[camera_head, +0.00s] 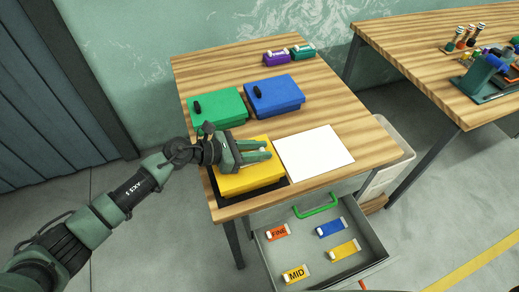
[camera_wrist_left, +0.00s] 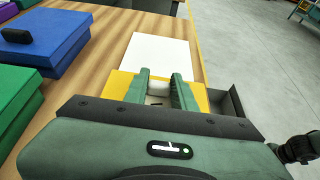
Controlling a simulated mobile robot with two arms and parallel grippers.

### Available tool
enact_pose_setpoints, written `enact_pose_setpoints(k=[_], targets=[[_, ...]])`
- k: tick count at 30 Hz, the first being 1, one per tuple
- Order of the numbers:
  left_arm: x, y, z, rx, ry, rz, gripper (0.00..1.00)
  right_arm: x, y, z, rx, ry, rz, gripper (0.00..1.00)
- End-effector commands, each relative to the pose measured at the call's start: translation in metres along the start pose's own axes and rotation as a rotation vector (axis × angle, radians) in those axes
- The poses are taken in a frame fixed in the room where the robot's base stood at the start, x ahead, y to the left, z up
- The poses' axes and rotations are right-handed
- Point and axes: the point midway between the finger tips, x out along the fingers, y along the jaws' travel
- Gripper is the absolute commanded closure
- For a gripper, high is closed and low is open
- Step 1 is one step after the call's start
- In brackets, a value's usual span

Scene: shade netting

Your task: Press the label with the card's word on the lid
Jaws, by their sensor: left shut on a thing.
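The yellow box (camera_head: 247,180) stands at the table's front left. My left gripper (camera_head: 262,154) is over its lid, shut on a small label with a whitish end. The fingers hide most of this label, and I cannot read it or tell whether it touches the lid. In the left wrist view the fingers (camera_wrist_left: 160,92) point at the yellow lid (camera_wrist_left: 121,86). A white sheet (camera_head: 314,152) lies beside the box; no word shows on it. The open drawer (camera_head: 345,276) holds a FINE label (camera_head: 278,232), a MID label (camera_head: 296,274), a blue label (camera_head: 331,228) and a yellow label (camera_head: 343,250).
A green box (camera_head: 222,107) and a blue box (camera_head: 275,95) with black handles stand behind. Small purple (camera_head: 276,57) and green (camera_head: 302,51) items lie at the back edge. A second table (camera_head: 430,60) with tools stands right.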

Motion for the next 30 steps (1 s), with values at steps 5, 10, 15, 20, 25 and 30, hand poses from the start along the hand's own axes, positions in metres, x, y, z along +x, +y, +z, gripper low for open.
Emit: enact_pose_setpoints(k=[5, 10, 15, 20, 25, 30], targets=[[0.0, -0.001, -0.003, -0.002, 0.004, -0.001, 1.0, 0.0, 0.0, 0.0, 0.001, 0.0, 0.0, 0.66], [0.0, -0.001, -0.003, -0.002, 0.005, -0.002, 0.63, 0.0, -0.002, 0.0, 0.002, 0.0, -0.002, 0.66], [0.0, -0.001, -0.004, -0.002, 0.006, -0.002, 0.49, 0.0, -0.003, 0.0, 0.002, 0.0, -0.004, 0.66], [0.0, -0.001, -0.004, -0.002, 0.006, -0.002, 0.49, 0.0, -0.004, 0.0, 0.003, 0.0, -0.005, 0.66], [-0.01, -0.001, -0.006, -0.002, 0.007, -0.001, 0.49, 0.004, -0.004, 0.0, 0.002, 0.0, -0.005, 0.66], [-0.039, 0.0, -0.006, 0.0, 0.005, 0.001, 0.49, 0.014, -0.004, 0.001, 0.002, 0.0, -0.004, 0.66]])
